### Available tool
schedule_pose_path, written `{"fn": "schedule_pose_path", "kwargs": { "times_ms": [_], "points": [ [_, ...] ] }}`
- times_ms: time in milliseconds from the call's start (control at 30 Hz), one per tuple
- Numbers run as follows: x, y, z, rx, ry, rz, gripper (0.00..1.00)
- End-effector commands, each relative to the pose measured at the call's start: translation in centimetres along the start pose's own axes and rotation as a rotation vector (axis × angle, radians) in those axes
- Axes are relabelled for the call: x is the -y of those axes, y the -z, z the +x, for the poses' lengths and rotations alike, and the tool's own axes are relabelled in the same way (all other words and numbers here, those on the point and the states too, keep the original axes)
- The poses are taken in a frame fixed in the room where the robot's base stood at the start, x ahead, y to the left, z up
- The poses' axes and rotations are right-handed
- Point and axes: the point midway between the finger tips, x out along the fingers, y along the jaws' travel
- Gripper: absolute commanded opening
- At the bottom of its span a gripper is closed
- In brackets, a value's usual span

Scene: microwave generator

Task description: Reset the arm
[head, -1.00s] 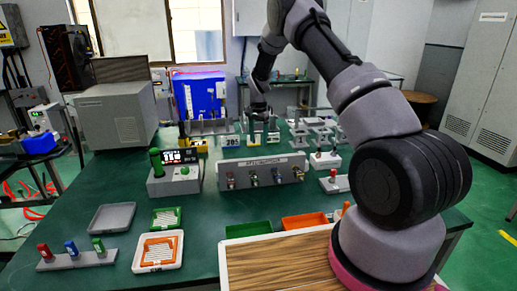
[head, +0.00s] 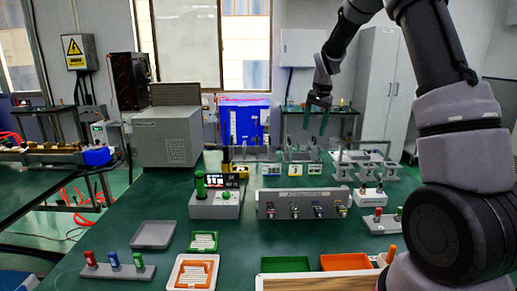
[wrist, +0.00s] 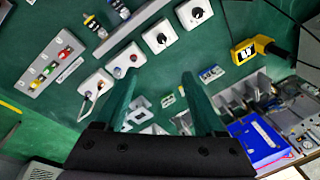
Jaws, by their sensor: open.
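My gripper (head: 316,122) hangs from my arm above the back part of the green table. Its two green fingers point down and stand apart with nothing between them. The wrist view shows the same open fingers (wrist: 158,80) over bare green surface and small white boxes. No object is held.
The long grey panel with knobs (head: 303,205), the box with a green handle (head: 215,204) and several small switch units stand on the table. Trays (head: 153,235) lie at the front.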

Motion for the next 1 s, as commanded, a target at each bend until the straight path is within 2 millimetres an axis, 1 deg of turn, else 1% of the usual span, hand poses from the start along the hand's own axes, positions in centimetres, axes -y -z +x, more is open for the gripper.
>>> {"fn": "schedule_pose_path", "kwargs": {
  "times_ms": [33,67,100,167,200,300,400,500,567,600,733,800,900,1000],
  "points": [
    [-0.8,-0.8,-2.9,-0.016,0.028,-0.013,0.71],
    [-1.4,-1.3,-4.3,-0.022,0.04,-0.022,0.71],
    [-2.1,-2.0,-6.0,-0.033,0.057,-0.034,0.71],
    [-3.3,-3.2,-8.5,-0.049,0.081,-0.054,0.71],
    [-4.1,-4.1,-10.1,-0.06,0.097,-0.067,0.71],
    [-6.3,-6.4,-13.6,-0.091,0.137,-0.101,0.71],
    [-8.6,-8.9,-16.6,-0.123,0.172,-0.136,0.71],
    [-11.1,-11.6,-19.0,-0.159,0.205,-0.173,0.71],
    [-12.6,-13.3,-20.1,-0.182,0.224,-0.194,0.71],
    [-13.6,-14.4,-20.8,-0.197,0.236,-0.207,0.71],
    [-16.8,-18.1,-22.1,-0.25,0.269,-0.256,0.71],
    [-18.3,-19.8,-22.4,-0.276,0.284,-0.279,0.71],
    [-20.0,-21.9,-22.5,-0.308,0.299,-0.307,0.71],
    [-21.2,-23.1,-22.4,-0.331,0.308,-0.326,0.71]
  ]
}}
